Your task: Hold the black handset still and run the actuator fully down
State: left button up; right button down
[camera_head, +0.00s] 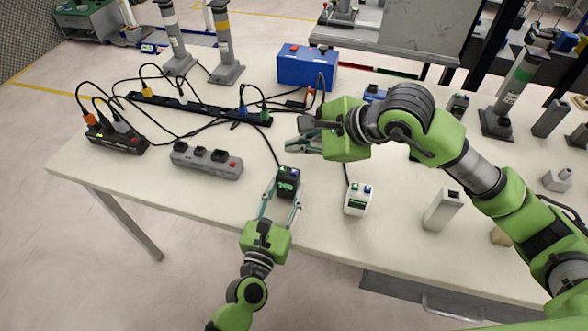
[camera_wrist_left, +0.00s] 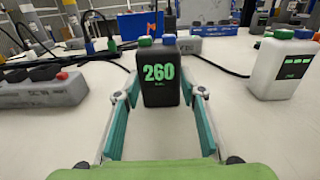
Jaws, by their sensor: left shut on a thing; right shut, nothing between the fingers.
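The black handset (camera_head: 288,182) stands upright near the table's front edge, with a green and a blue button on top. In the left wrist view the handset (camera_wrist_left: 160,78) reads 260 in green digits. My left gripper (camera_head: 282,196) is shut on it, one finger at each side. My right gripper (camera_head: 297,140) is shut and empty, above the table behind the handset, clear of its buttons. Several upright grey columns, one with a yellow band (camera_head: 224,45) and one with a green band (camera_head: 513,85), look like actuators. I cannot tell which one belongs to the black handset.
A white handset (camera_head: 357,199) stands to the right. A grey box with a red button (camera_head: 206,160), a black box with plugs (camera_head: 117,138) and a long black power strip (camera_head: 200,108) lie left, among loose cables. A blue box (camera_head: 306,67) is behind.

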dwell(0.4)
pick_arm(q)
jog(key=o, duration=1.2)
jog(key=shift+o, duration=0.2)
jog(key=shift+s, duration=0.1)
